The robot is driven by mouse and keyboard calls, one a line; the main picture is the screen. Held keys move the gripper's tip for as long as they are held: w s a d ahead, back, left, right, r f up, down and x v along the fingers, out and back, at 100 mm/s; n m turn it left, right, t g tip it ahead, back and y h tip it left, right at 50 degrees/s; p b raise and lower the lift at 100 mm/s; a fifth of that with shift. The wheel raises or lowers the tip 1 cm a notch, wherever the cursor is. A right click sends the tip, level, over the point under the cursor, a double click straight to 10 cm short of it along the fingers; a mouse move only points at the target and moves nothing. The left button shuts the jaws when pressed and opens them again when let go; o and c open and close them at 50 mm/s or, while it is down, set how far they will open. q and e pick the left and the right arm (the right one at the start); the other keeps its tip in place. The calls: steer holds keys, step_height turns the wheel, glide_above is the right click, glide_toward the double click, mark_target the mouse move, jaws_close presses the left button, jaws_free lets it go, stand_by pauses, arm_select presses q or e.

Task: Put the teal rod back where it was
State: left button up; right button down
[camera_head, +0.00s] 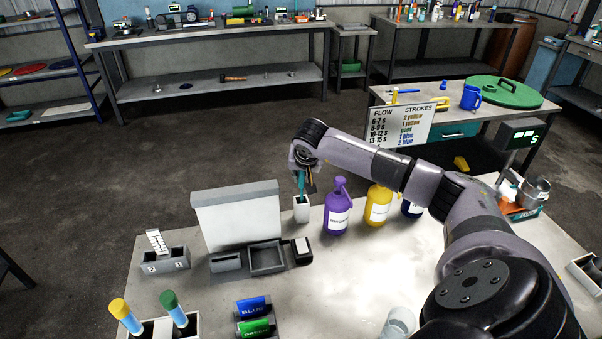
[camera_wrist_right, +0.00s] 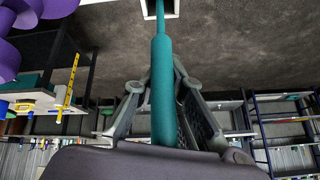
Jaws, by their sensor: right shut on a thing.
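The teal rod (camera_head: 301,183) stands close to upright under my right gripper (camera_head: 307,180), which is shut on it. In the right wrist view the rod (camera_wrist_right: 163,90) runs between the two fingers, with its thicker part in the grip. Its thin end reaches into the opening of a small white square holder (camera_wrist_right: 160,10). In the head view this white holder (camera_head: 301,211) stands on the table directly below the gripper. How deep the thin end sits in it is hidden. My left gripper is not in view.
A purple bottle (camera_head: 337,208) stands just right of the holder, then a yellow bottle (camera_head: 377,206) and a dark one (camera_head: 411,209). A white panel (camera_head: 237,218) stands to the left, with dark trays (camera_head: 267,257) before it. The table's middle front is fairly clear.

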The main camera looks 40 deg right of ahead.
steer(key=c, duration=1.7)
jaws_free()
steer(key=shift+o, duration=0.2)
steer(key=shift+s+a+r, duration=0.1)
steer(key=shift+s+r, duration=0.1)
steer(key=shift+r, duration=0.35)
steer(key=b+v, duration=0.3)
steer(key=v, duration=0.8)
